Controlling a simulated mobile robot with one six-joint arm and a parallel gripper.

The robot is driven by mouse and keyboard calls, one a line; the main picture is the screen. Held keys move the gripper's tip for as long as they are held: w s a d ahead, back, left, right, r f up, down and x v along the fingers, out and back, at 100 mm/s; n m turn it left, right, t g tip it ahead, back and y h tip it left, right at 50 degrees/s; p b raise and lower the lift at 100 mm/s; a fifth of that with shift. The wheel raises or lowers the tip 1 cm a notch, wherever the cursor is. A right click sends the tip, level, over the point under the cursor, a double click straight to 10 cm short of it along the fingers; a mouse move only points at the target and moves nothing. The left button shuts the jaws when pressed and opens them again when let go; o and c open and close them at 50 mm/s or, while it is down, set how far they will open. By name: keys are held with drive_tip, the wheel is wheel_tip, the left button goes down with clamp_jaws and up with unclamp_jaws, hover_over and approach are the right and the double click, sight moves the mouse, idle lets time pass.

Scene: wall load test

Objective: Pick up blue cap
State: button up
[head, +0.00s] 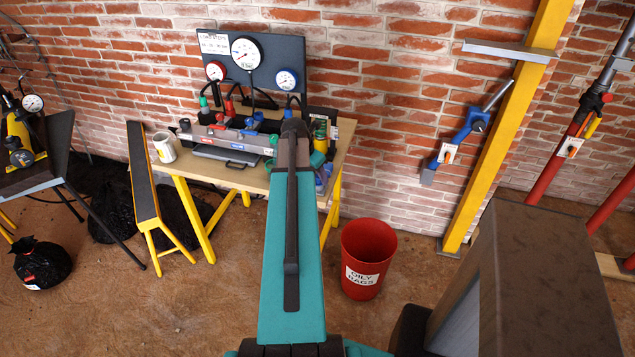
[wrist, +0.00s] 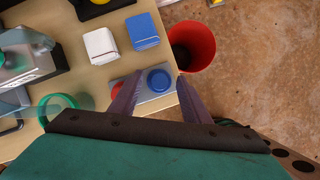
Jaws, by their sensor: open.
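The round blue cap (wrist: 158,80) sits on a small grey plate near the bench edge in the wrist view. A red cap (wrist: 117,89) is to its left, partly hidden by my left finger. My gripper (wrist: 156,96) is open and empty, with one dark finger on each side of the blue cap. I cannot tell how high the fingers are above it. In the head view my arm hides much of the bench's right end, and I cannot single out the blue cap there.
The wooden bench (head: 240,180) carries a gauge panel (head: 262,75) and a mug (head: 164,147). A white block (wrist: 100,46) and a blue block (wrist: 143,31) lie beyond the cap. The red bin (head: 367,250) stands on the floor right of the bench.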

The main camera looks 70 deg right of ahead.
sight(317, 177)
clamp_jaws()
drive_tip(key=shift+r, duration=0.1)
idle(0.4)
drive_tip(key=shift+r+b, duration=0.65)
drive_tip(key=shift+r, duration=1)
drive_tip(key=s+a+b, duration=0.3)
drive_tip(key=a, duration=0.7)
drive_tip(key=shift+r, duration=0.35)
drive_tip(key=shift+s+b, duration=0.1)
drive_tip(key=shift+b, duration=0.85)
drive_tip(key=b, duration=0.5)
drive_tip(key=shift+a+b, duration=0.15)
drive_tip(key=shift+b, duration=0.2)
